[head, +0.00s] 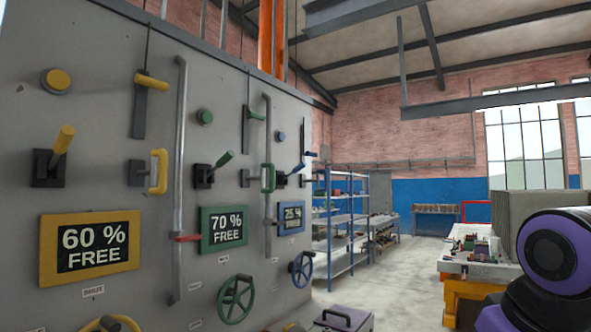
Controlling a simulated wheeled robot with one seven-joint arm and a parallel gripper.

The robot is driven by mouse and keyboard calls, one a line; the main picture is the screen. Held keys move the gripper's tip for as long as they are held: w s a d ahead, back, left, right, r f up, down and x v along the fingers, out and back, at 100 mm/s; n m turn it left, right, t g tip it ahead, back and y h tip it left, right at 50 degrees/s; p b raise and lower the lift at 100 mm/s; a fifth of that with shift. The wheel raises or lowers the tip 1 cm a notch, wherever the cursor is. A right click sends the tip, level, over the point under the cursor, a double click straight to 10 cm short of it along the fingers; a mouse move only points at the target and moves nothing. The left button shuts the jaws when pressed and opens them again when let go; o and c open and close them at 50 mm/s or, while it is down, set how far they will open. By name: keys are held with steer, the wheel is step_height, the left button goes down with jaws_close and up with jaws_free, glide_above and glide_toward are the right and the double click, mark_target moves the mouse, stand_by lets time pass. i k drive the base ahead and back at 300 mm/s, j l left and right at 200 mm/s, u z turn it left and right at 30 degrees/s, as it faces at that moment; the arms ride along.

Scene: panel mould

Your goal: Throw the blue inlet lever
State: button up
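The control panel (120,30) fills the left side and runs away from me in depth. Its blue group is at the far end. A small blue lever (297,169) on a dark base stands there, tilted up and to the right. A second blue-ended handle (311,154) sits just above and right of it. The labels are too small to read, so I cannot tell which is the inlet lever. My gripper is out of view; only a purple and black part of my arm shows at the lower right, away from the panel.
The blue group also has a button (281,136), a display (292,217) and a handwheel (302,269). Green and yellow groups are nearer. A grey box (342,319) stands on the floor by the panel. A cluttered workbench (480,270) is at right; the floor between is clear.

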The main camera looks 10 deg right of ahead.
mark_target(297, 169)
steer(key=i+l+u, duration=0.1)
steer(key=l, duration=0.25)
steer(key=i+l+u, duration=0.2)
steer(key=i+l, duration=0.15)
steer(key=l, duration=0.35)
steer(key=i+l+u, duration=0.1)
steer(key=l, duration=0.25)
steer(key=i+l+u, duration=0.1)
steer(key=l, duration=0.25)
steer(key=i+l+u, duration=0.1)
steer(key=l, duration=0.3)
steer(key=i, duration=0.05)
